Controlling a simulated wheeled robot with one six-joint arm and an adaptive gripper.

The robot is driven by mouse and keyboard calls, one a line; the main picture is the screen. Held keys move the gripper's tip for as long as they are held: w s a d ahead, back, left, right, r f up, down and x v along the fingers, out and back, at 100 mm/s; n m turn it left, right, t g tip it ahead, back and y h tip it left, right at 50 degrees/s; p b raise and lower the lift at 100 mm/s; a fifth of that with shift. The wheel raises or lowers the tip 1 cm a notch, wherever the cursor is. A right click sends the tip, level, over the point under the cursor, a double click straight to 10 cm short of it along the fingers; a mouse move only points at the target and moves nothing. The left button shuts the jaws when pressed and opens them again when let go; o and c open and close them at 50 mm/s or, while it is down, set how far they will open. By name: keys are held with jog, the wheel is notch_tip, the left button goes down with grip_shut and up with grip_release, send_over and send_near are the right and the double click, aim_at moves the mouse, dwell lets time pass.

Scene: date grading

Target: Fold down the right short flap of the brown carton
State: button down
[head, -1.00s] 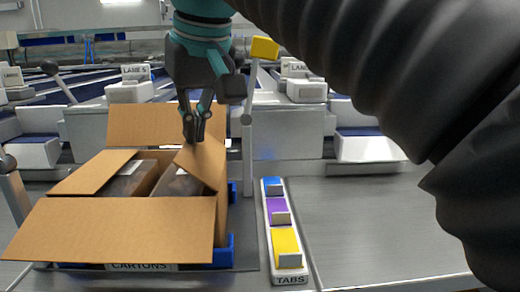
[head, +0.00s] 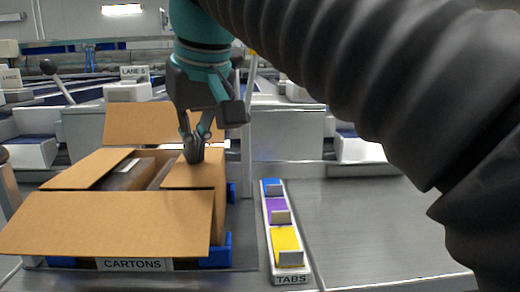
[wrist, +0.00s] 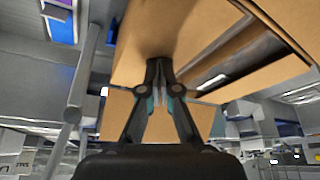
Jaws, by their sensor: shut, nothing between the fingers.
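The brown carton (head: 219,205) sits in a blue holder (head: 222,252) at the left. Its right short flap (head: 190,176) lies folded inward, nearly flat over the opening. My gripper (head: 194,158) is shut and empty, with its fingertips at the top of that flap and seemingly touching it. In the wrist view my gripper (wrist: 158,75) meets the brown cardboard. The left short flap (head: 88,169) also leans inward. The near long flap (head: 110,222) and the far long flap (head: 135,124) stand folded outward. Dark packs (head: 130,175) show inside the carton between the flaps.
A tab tray (head: 292,272) with blue, purple and yellow tabs stands just right of the carton. Bare grey table (head: 370,225) lies farther right. A lever with a dark knob (head: 48,67) rises behind at the left. Lane machinery fills the back.

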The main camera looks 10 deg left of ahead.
notch_tip(320, 180, up, 3)
jog(key=p, duration=0.3)
jog(key=shift+r, duration=0.1)
notch_tip(320, 180, up, 8)
dwell(0.6)
jog(key=shift+s+d, duration=0.1)
